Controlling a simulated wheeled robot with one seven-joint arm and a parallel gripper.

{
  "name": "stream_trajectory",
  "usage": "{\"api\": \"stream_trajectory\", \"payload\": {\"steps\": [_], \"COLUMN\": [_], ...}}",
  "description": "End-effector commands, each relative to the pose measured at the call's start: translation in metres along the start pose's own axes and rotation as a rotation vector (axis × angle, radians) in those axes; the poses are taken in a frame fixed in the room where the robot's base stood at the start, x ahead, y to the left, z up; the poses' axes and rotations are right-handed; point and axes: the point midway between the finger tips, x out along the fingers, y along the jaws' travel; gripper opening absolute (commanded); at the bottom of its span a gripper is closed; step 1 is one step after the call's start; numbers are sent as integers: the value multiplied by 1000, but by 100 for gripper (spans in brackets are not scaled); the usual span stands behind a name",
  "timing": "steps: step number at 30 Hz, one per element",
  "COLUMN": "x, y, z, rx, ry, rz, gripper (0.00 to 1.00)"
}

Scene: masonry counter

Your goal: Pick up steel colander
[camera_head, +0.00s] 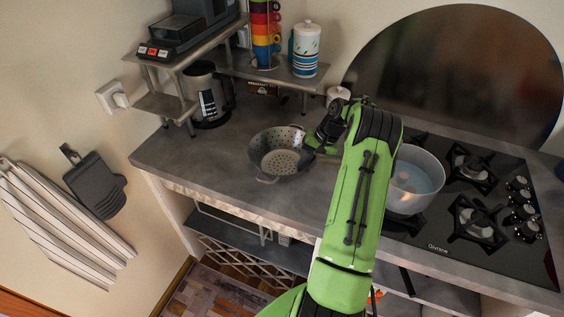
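The steel colander (268,163), a grey bowl with small holes and side handles, stands upright on the counter left of the hob. My green arm reaches in from the bottom of the head camera view. My gripper (302,140) is at the colander's right rim, with its end at or just inside the edge. The fingers are small and partly hidden by my wrist, so I cannot tell whether they are open or closed on the rim.
A pot (416,184) with bluish contents stands on the black gas hob (488,215), right of my arm. Behind the colander is a metal shelf (285,75) holding stacked coloured cups (264,35) and a white canister (306,50). A kettle (207,95) stands at back left. Counter left of the colander is clear.

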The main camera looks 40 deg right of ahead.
Motion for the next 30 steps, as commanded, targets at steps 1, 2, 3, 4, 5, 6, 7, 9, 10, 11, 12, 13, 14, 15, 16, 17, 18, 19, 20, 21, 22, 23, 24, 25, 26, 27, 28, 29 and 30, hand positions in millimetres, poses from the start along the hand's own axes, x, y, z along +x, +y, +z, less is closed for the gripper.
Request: {"api": "stream_trajectory", "payload": {"steps": [1, 2, 3, 4, 5, 6, 7, 9, 10, 11, 12, 13, 14, 15, 16, 17, 18, 19, 20, 21, 22, 23, 24, 25, 26, 27, 28, 29, 30], "x": [1, 0, 0, 0, 0, 0, 0, 0, 0, 0, 0, 0, 0, 0, 0, 0, 0, 0, 0, 0, 0, 0, -1, -2, -4, -10, -15, -22, -32], "y": [0, 0, 0, 0, 0, 0, 0, 0, 0, 0, 0, 0, 0, 0, 1, 1, 1, 1, 1, 1, 1, 1, 1, 1, 0, -3, -5, -8, -13], "z": [0, 0, 0, 0, 0, 0, 0, 0, 0, 0, 0, 0, 0, 0, 0, 0, 0, 0, 0, 0, 0, 0, 0, 0, 0, 1, 1, 2, 3], "rx": [0, 1, 0, 0, 0, 0, 0, 0, 0, 0, 1, 1, 1, 2, 2, 3, 3, 2, 3, 3, 4, 4, 5, 5, 4, 3, 3, 2, 1], "ry": [1, 1, 1, 1, 1, 1, 1, 1, 1, 1, 1, 1, 1, 1, 1, 1, 1, 2, 2, 2, 2, 2, 2, 2, 3, 3, 4, 6, 6], "rz": [0, 0, 0, 0, 0, 0, 0, 0, 0, 0, 1, 1, 1, 1, 1, 1, 2, 1, 1, 2, 2, 2, 2, 2, 2, 2, 2, 1, 1], "gripper": [19, 19, 19, 19, 19, 15, 10, 0, 0, 0, 0, 0, 0, 0, 0, 0, 0, 0, 0, 0, 0, 0, 0, 0, 0, 0, 0, 0, 0]}}
